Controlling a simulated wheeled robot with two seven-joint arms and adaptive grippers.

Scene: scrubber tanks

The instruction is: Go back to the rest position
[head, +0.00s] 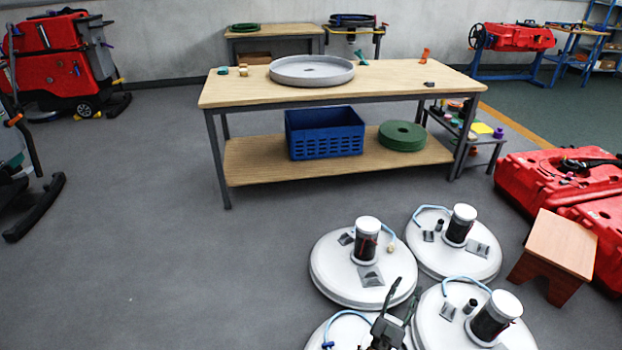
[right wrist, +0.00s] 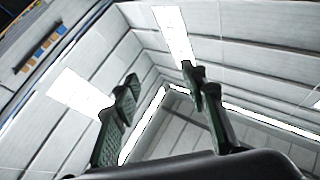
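My right gripper (head: 391,309) shows at the bottom of the head view, pointing up in front of the white round tank units. Its two dark fingers are spread apart with nothing between them. My left gripper is not in view.
White round units (head: 335,285) with black-and-white cylinders fill the lower right. A wooden workbench (head: 420,75) bears a grey round tray (head: 311,69). A small wooden stool (head: 560,243) stands beside red tanks (head: 540,180). A red machine (head: 55,65) stands far left. The left-centre floor is clear.

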